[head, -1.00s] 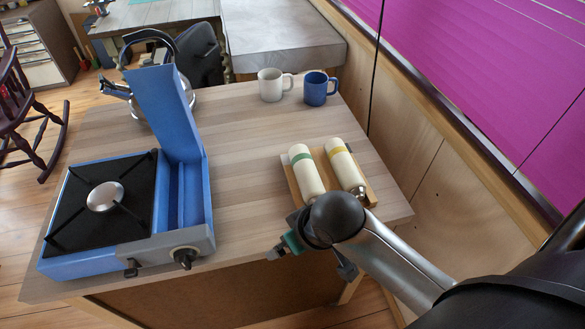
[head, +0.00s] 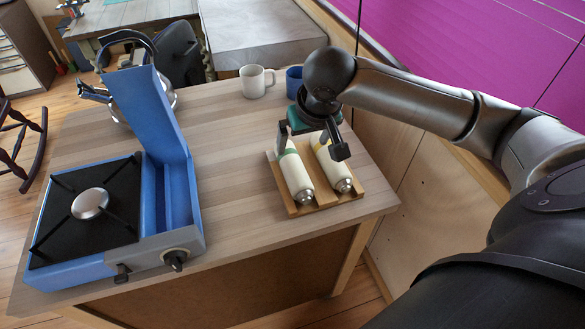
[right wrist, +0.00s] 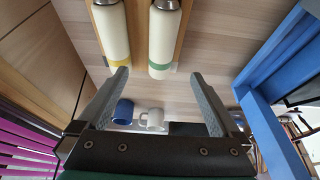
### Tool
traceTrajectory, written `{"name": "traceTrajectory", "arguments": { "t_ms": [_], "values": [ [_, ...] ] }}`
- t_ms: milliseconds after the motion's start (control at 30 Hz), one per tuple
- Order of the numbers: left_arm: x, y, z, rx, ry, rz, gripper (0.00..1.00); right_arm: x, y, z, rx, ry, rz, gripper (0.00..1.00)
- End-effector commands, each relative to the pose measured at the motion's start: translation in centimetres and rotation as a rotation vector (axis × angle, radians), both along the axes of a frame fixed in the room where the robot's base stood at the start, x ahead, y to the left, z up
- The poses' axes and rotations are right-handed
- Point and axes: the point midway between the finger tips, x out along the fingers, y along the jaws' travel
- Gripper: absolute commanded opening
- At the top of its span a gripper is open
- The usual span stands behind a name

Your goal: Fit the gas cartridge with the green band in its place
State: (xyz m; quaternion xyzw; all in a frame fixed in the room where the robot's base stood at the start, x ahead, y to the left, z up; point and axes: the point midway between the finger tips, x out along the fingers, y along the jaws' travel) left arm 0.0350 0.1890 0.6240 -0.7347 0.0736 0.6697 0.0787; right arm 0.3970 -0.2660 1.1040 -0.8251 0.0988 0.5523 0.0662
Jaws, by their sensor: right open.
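The gas cartridge with the green band (head: 297,178) is cream with a metal end. It lies on a wooden rack (head: 318,203), left of the yellow-banded cartridge (head: 338,177). My right gripper (head: 311,148) is open and empty over the cartridges' far ends. In the right wrist view, the green-banded cartridge (right wrist: 163,38) lies ahead of the gap between the open fingers (right wrist: 158,78); contact cannot be told. The blue camping stove (head: 105,262) stands at left, its side compartment (head: 177,200) open and empty under a raised lid (head: 150,108). My left gripper is not in view.
A white mug (head: 254,82) and a partly hidden blue mug (head: 293,77) stand at the back of the table. A kettle (head: 117,100) stands behind the stove's lid. Bare tabletop (head: 235,170) lies between stove and rack. A wooden wall runs along the right.

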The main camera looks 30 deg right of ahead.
Motion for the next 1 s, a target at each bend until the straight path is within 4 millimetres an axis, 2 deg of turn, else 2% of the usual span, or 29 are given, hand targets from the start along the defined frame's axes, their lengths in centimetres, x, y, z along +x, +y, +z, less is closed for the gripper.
{"name": "traceTrajectory", "arguments": {
  "t_ms": [100, 300, 567, 833, 1000],
  "values": [
    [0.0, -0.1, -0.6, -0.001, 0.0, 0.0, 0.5, 1.0, -0.2, -2.8, 0.001, 0.003, -0.001, 1.0],
    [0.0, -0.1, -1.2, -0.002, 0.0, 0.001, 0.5, 2.4, -0.5, -6.1, 0.001, 0.001, 0.0, 1.0],
    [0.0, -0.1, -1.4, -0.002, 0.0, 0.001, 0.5, 3.1, -0.6, -7.7, 0.0, -0.001, 0.001, 1.0],
    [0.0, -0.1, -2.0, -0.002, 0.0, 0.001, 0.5, 4.6, -0.8, -11.0, -0.001, -0.001, 0.002, 1.0],
    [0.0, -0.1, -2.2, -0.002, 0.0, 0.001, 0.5, 5.0, -0.8, -12.0, -0.001, -0.002, 0.003, 1.0]
  ]
}}
